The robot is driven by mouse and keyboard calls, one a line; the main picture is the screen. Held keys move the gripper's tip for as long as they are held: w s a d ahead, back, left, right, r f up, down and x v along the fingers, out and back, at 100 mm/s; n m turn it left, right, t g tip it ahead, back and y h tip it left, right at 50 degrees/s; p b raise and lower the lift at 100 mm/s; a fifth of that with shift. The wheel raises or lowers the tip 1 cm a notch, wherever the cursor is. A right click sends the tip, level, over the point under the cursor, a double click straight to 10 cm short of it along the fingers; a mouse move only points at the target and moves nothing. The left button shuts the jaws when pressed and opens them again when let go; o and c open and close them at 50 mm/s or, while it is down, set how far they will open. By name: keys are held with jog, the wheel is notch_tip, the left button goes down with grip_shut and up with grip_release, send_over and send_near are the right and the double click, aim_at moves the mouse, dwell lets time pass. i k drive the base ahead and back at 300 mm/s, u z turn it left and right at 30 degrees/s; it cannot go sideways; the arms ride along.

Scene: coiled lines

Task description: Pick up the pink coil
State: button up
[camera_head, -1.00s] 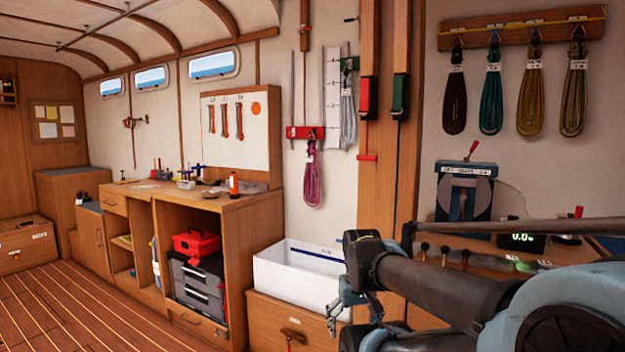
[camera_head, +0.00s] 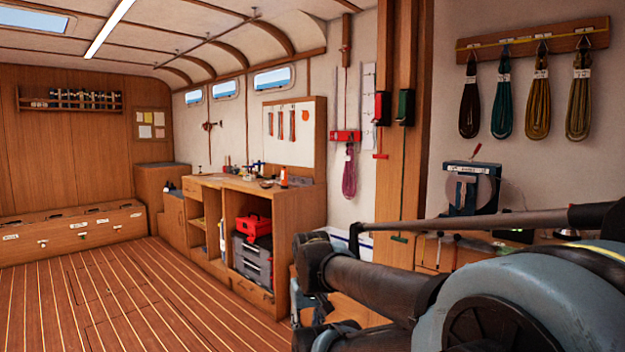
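The pink coil (camera_head: 349,174) hangs on the white wall from a red bracket (camera_head: 345,136), just left of the wooden post. It hangs free of my gripper, with a white tag near its top. My gripper (camera_head: 308,312) is low in the middle of the view, at the end of my arm, below and to the left of the coil and apart from it. Its fingers are small and partly hidden by my arm, so I cannot tell whether they are open or shut.
A workbench (camera_head: 303,200) with a red toolbox (camera_head: 254,226) stands left of the coil. My arm mostly hides a white bin (camera_head: 366,244) below it. Several dark, teal and tan coils hang from a rack (camera_head: 533,42) at right. The plank floor (camera_head: 120,295) at left is clear.

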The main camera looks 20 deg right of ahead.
aim_at(348, 177)
jog(key=u, duration=0.05)
jog(key=k, duration=0.3)
jog(key=u, duration=0.5)
jog(key=i, duration=2.15)
jog(key=z, duration=1.25)
jog(key=i, duration=0.9)
jog(key=z, duration=0.65)
